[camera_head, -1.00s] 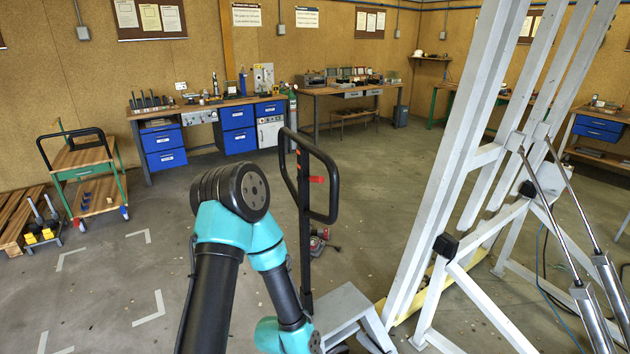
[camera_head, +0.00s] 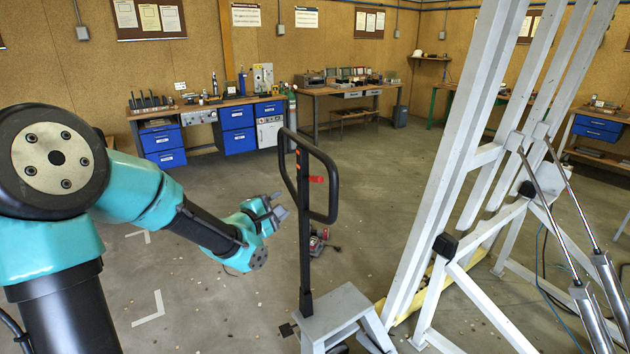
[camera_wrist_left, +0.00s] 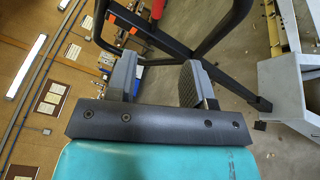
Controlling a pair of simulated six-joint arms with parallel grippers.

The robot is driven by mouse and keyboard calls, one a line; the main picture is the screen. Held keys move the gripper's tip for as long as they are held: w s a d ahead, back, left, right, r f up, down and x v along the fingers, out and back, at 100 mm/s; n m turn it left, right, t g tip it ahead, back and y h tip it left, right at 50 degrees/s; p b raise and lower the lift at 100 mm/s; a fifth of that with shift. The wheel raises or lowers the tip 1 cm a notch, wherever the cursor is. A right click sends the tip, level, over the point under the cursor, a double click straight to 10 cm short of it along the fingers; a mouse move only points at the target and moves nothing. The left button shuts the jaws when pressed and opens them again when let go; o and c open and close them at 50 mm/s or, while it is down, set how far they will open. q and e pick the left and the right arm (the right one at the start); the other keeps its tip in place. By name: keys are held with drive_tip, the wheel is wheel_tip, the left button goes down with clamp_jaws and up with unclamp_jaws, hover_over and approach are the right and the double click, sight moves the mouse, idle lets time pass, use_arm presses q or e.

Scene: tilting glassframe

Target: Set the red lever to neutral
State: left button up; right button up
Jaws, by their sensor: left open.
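The red lever (camera_head: 317,179) sticks out to the right from the black upright post inside the looped handle (camera_head: 331,185) in the head view. It also shows as a small red piece at the top of the left wrist view (camera_wrist_left: 157,9), beyond the fingers. My left gripper (camera_head: 273,206) is left of the post and a little lower than the lever, apart from it. Its two grey fingers (camera_wrist_left: 160,82) are open with nothing held between them. The handle's black frame lies beyond the fingertips in the wrist view. My right gripper is in neither view.
A grey stepped base (camera_head: 340,306) stands at the foot of the post. A tall white tilting frame (camera_head: 455,150) with metal cylinders stands to the right. A red tool (camera_head: 318,240) lies on the floor behind the post. Workbenches (camera_head: 205,110) line the back wall; the floor between is mostly clear.

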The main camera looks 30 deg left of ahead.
sight(313, 181)
use_arm(q)
drive_tip(key=shift+r, duration=0.1)
idle(0.3)
drive_tip(key=w, duration=0.5)
drive_tip(key=w+d, duration=0.1)
drive_tip(key=w, duration=0.5)
drive_tip(key=w+d, duration=0.1)
drive_tip(key=w, duration=0.5)
drive_tip(key=shift+w, duration=0.15)
drive_tip(key=shift+c, duration=0.2)
clamp_jaws()
